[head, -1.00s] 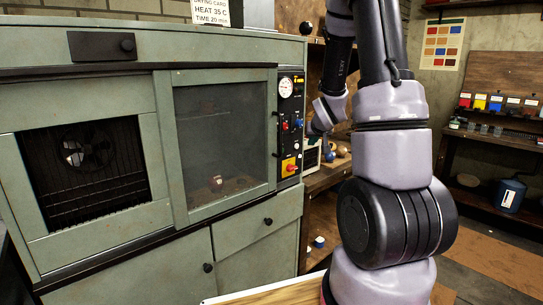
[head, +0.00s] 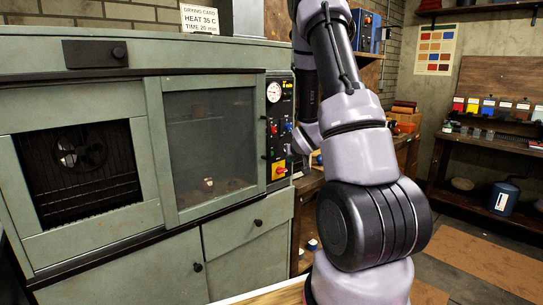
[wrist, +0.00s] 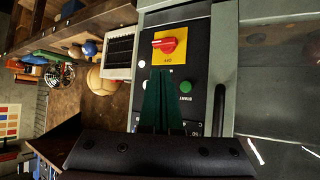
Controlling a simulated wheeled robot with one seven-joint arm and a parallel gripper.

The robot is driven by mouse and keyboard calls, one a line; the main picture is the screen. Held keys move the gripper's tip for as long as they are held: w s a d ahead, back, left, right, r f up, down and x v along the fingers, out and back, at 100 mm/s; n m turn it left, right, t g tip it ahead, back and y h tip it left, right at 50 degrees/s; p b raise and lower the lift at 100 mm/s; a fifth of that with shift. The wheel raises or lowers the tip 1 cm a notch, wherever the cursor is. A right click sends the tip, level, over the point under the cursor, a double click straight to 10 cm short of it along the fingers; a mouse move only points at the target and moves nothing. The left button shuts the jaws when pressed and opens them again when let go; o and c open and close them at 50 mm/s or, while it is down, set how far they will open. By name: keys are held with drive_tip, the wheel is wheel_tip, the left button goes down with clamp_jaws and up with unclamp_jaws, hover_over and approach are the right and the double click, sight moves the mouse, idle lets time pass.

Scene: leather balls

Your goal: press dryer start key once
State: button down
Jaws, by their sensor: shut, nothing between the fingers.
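The dryer is a grey-green cabinet (head: 120,220) with a black control panel (head: 281,105) on its right side. In the wrist view, the panel carries a green button (wrist: 186,87) with a small label under it that I cannot read surely. A red rotary switch on a yellow plate (wrist: 168,42) is beyond it and shows in the head view too. My gripper (wrist: 160,75) is shut and empty, its dark green fingers over the panel, just left of the green button. I cannot tell whether the fingertips touch the panel. The fingers hide part of the panel.
A dial gauge (head: 273,91) and a blue knob (head: 288,127) are on the panel. A dark vertical handle (wrist: 219,108) stands out right of the panel in the wrist view. A wooden bench (wrist: 75,75) with round tan balls and small items is to its left.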

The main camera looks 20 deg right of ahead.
sight(272, 154)
drive_tip(key=w, duration=0.2)
drive_tip(key=w+a, duration=0.1)
drive_tip(key=w, duration=0.1)
drive_tip(key=w+a, duration=0.1)
drive_tip(key=w, duration=0.2)
drive_tip(key=shift+a, duration=0.25)
drive_tip(key=shift+w, duration=0.1)
idle(1.7)
drive_tip(key=shift+w+a+r, duration=0.1)
drive_tip(key=shift+w+a, duration=0.05)
drive_tip(key=shift+w, duration=0.1)
drive_tip(key=shift+w+a+r, duration=0.3)
drive_tip(key=shift+w+a, duration=0.2)
drive_tip(key=shift+a, duration=0.05)
idle(1.3)
drive_tip(key=shift+s+d, duration=0.1)
idle(0.4)
drive_tip(key=shift+s+d+f, duration=0.1)
drive_tip(key=shift+s+d, duration=0.15)
drive_tip(key=shift+s, duration=0.1)
drive_tip(key=shift+s+d+f, duration=0.1)
drive_tip(key=shift+s+d, duration=0.2)
drive_tip(key=shift+s, duration=0.35)
drive_tip(key=shift+s+d+f, duration=0.1)
drive_tip(key=shift+s+d, duration=0.15)
drive_tip(key=shift+s, duration=0.35)
drive_tip(key=shift+s+d, duration=0.3)
drive_tip(key=shift+s, duration=0.35)
